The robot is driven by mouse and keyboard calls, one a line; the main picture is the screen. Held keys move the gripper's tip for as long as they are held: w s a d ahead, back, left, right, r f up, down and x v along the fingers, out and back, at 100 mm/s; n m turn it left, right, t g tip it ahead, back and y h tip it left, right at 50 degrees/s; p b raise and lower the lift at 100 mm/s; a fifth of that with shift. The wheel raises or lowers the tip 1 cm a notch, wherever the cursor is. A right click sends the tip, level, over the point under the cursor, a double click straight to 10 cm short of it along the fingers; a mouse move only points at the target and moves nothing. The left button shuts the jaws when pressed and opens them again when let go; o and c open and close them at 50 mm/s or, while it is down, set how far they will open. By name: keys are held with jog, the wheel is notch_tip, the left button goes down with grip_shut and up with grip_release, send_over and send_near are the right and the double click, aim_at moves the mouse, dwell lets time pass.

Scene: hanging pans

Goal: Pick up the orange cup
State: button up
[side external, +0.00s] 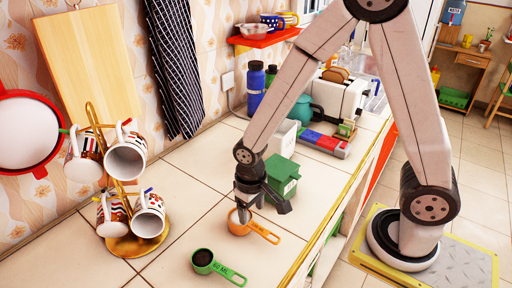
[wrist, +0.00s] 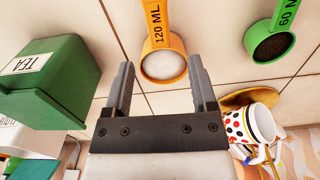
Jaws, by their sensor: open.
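The orange measuring cup (side external: 238,222) stands on the tiled counter with its handle pointing right, toward the counter's front edge. In the wrist view the orange cup (wrist: 163,66) holds something white, and its handle is marked 120 ML. My gripper (side external: 263,204) is low over the cup, pointing down. In the wrist view my gripper (wrist: 161,72) is open and empty, with the cup's bowl showing between its two fingertips. In the side view the arm hides part of the bowl, and I cannot tell whether the fingers touch it.
A green measuring cup (side external: 203,258) with dark contents lies nearer the camera. A green tea box (side external: 283,174) stands close behind my gripper. A gold mug tree (side external: 124,246) with several patterned mugs is at left. Bare counter lies between it and the orange cup.

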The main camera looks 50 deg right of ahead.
aim_at(252, 224)
jog(key=shift+f, duration=0.3)
jog(key=shift+s+f, duration=0.1)
jog(key=shift+f, duration=2.4)
grip_shut()
